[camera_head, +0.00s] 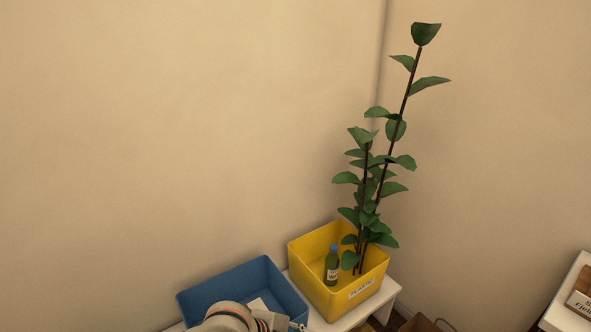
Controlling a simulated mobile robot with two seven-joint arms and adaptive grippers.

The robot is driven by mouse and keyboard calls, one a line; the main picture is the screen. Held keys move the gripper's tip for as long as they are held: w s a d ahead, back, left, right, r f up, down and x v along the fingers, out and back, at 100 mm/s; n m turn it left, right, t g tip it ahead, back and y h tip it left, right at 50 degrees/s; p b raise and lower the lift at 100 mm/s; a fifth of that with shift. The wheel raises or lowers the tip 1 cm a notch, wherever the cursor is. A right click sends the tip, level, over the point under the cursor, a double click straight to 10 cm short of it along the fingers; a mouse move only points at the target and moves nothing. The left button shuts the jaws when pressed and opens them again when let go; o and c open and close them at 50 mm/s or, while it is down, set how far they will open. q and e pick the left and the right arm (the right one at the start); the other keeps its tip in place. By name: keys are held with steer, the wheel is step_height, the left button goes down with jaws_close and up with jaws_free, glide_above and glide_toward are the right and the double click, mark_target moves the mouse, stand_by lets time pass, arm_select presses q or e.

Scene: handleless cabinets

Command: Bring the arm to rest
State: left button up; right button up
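Neither of my grippers can be made out in the head view. A rounded grey and beige part with dark and orange bands shows at the bottom edge, in front of the blue bin. It looks like part of one of my arms, but I cannot tell which arm. Its hand end is not clearly visible.
A blue bin (196,300) holds pale items, partly hidden. Beside it, a yellow bin (316,291) with a label holds a green bottle (332,266) with a blue cap. A tall leafy plant (388,165) rises there. Both bins stand on a white surface (385,297) against bare walls.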

arm_select(q)
steer(key=s+a+f+n+t+h+b, duration=0.1)
steer(key=s+a+f+n+t+b, duration=0.3)
steer(key=s+f+n, duration=0.4)
steer(key=s+a+f+n+t+y+b, duration=0.1)
steer(key=s+a+n+y, duration=0.15)
steer(key=a, duration=0.35)
steer(key=s+a+n+t+y, duration=0.1)
steer(key=s+a+n, duration=0.25)
steer(key=a, duration=0.25)
steer(key=s+a+f+n+t+y+b, duration=0.1)
steer(key=s+a+n+y, duration=0.1)
steer(key=s+a+n, duration=0.3)
step_height(320, 180, up, 7)
steer(key=m+p, duration=0.1)
steer(key=p, duration=1.3)
steer(key=shift+w+a+m, duration=0.3)
steer(key=shift+w+a, duration=0.15)
arm_select(e)
steer(key=shift+s+a+r, duration=0.1)
steer(key=shift+s+r, duration=0.15)
steer(key=shift+r, duration=0.75)
steer(key=shift+s+r, duration=0.2)
steer(key=shift+r, duration=0.8)
arm_select(q)
steer(key=shift+h, duration=0.25)
